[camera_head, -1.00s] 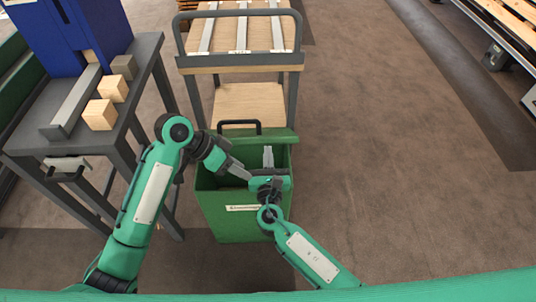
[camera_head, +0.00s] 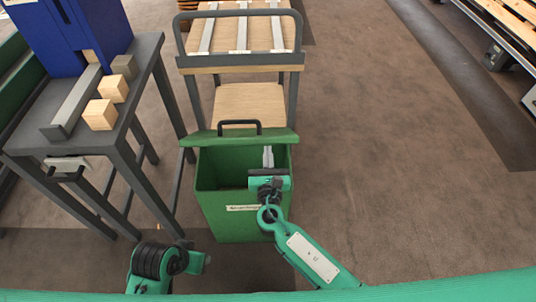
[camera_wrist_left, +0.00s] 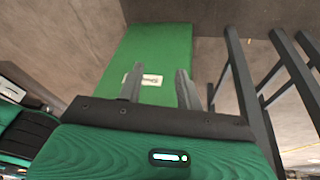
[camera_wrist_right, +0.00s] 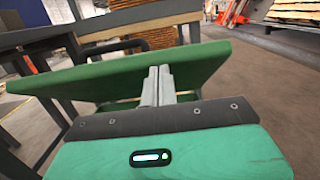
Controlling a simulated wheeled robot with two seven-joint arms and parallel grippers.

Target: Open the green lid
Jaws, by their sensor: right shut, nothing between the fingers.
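The green lid (camera_head: 240,138) stands raised at the back of the green bin (camera_head: 240,222), its black handle (camera_head: 240,126) on the far side. The bin's inside shows. My right gripper (camera_head: 268,152) is shut and empty over the bin opening, pointing at the lid. In the right wrist view, its fingertips (camera_wrist_right: 158,72) overlap the tilted lid (camera_wrist_right: 125,78); I cannot tell whether they touch. My left gripper (camera_wrist_left: 157,72) is open and empty, facing the bin's labelled front (camera_wrist_left: 150,40) from a distance. In the head view, the left arm is low at the bottom.
A grey table (camera_head: 140,95) with wooden blocks (camera_head: 100,114) and a blue cabinet (camera_head: 60,35) stands left of the bin. A grey cart (camera_head: 240,62) with wooden shelves stands behind. The floor right of the bin is clear.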

